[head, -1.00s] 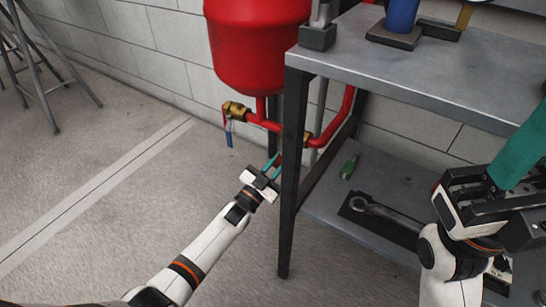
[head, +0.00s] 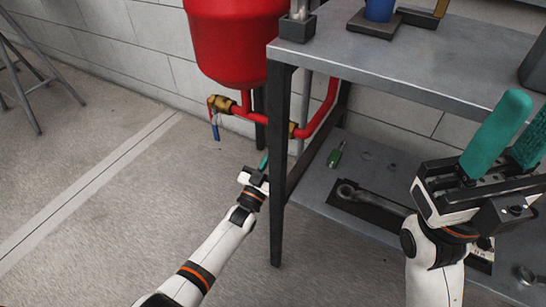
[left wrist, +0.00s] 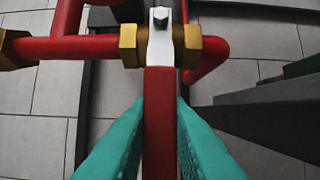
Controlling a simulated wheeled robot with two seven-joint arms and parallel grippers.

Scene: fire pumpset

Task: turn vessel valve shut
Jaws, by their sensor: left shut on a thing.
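The red vessel (head: 236,42) hangs at the wall with red pipe below it. A brass valve (left wrist: 128,45) on this pipe shows in the left wrist view, with a pale lever plate and a red lever handle (left wrist: 160,110). The handle points down in the picture, across the pipe. My left gripper (left wrist: 161,105) is shut on the handle, one teal finger along each side. In the head view my left gripper (head: 264,160) is low beside the table's front leg, which partly hides the valve area. My right gripper (head: 528,112) is open, its teal fingers apart and pointing up.
A second brass valve (head: 222,104) with a blue handle is at the pipe's left end. The metal table (head: 440,75) with its dark leg (head: 277,190) stands close right of my left gripper. A green-handled tool (head: 336,155) and a wrench (head: 372,204) lie on its lower shelf.

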